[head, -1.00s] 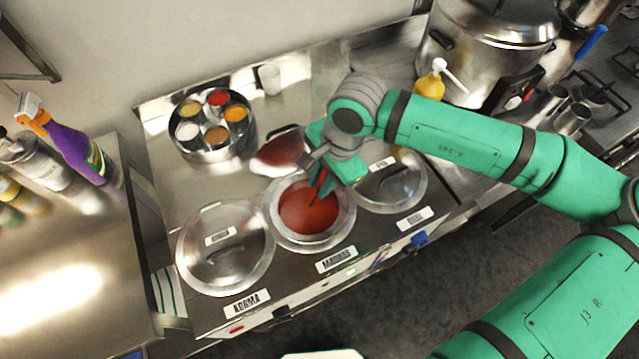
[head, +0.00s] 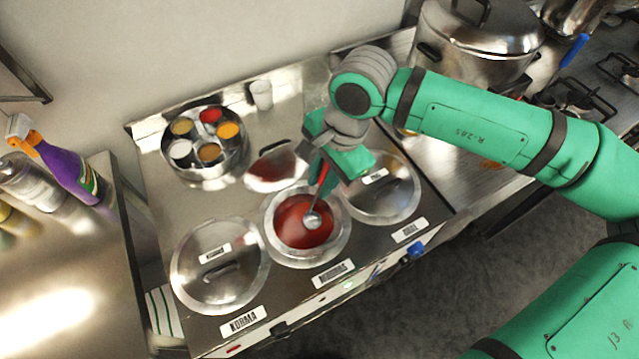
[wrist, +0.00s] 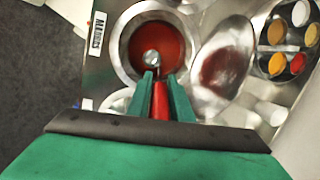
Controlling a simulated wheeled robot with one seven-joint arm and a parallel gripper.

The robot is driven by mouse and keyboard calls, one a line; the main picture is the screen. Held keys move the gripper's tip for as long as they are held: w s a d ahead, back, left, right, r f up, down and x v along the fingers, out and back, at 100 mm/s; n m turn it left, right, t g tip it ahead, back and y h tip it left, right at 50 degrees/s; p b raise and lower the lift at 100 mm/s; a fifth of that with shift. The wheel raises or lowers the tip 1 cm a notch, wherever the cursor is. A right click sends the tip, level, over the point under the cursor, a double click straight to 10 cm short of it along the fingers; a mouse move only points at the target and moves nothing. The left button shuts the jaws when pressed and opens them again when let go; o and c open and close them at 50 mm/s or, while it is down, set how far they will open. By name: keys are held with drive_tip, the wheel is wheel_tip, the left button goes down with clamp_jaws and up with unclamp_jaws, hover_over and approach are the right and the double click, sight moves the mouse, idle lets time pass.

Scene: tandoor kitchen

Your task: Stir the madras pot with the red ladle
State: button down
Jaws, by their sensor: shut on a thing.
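The madras pot (head: 341,241) is open in the middle of the counter unit, with red sauce (head: 292,222) inside, behind the MADRAS label (head: 333,273). My gripper (head: 327,176) is above the pot's back right side, shut on the red handle of the ladle (head: 312,218). The ladle's metal bowl shows over the sauce; I cannot tell whether it touches the surface. In the wrist view the red handle (wrist: 160,102) runs between the green fingers (wrist: 159,84), and the bowl (wrist: 152,58) is inside the pot's rim. The top of the handle is hidden by my gripper.
A lidded korma pot (head: 188,278) stands left and another lidded pot (head: 398,203) right. A loose lid (head: 262,160) lies behind the open pot. A round spice tin (head: 238,163) and a cup (head: 261,94) are at the back. A large steel pot (head: 480,50) stands right.

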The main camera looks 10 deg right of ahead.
sight(327, 168)
drive_tip(key=shift+v, duration=2.5)
drive_tip(key=shift+a+v, duration=0.25)
drive_tip(key=shift+v, duration=0.95)
drive_tip(key=shift+a+v, duration=0.25)
drive_tip(key=shift+v, duration=1)
